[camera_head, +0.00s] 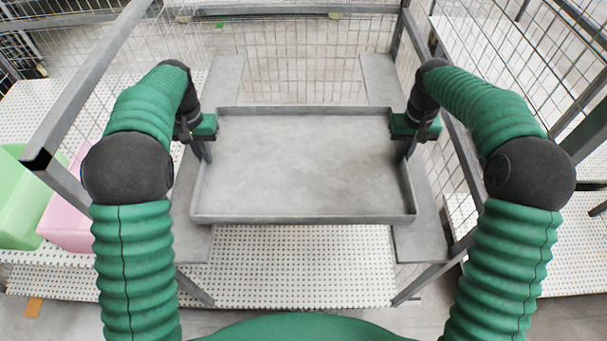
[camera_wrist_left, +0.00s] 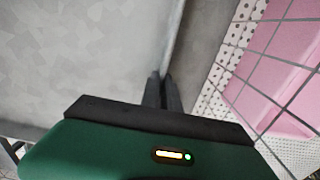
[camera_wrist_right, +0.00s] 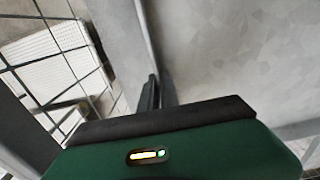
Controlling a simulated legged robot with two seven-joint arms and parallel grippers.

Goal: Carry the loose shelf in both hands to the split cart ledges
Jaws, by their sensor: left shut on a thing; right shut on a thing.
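The loose shelf (camera_head: 305,165) is a grey metal tray with a low rim, and it appears level in the middle of the head view. My left gripper (camera_head: 205,150) is shut on its left rim, and my right gripper (camera_head: 404,150) on its right rim. Both grips also show in the left wrist view (camera_wrist_left: 162,92) and right wrist view (camera_wrist_right: 158,92). The cart's left ledge (camera_head: 223,75) and right ledge (camera_head: 381,78) are flat grey strips with a gap between them. The shelf spans that gap and overlaps both ledges in the picture. I cannot tell whether it touches them.
The cart has grey posts and wire mesh sides (camera_head: 290,55). A perforated white deck (camera_head: 300,270) lies below. A green bin (camera_head: 22,200) and a pink bin (camera_head: 68,215) stand outside at the left. Another mesh cart frame is at the right.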

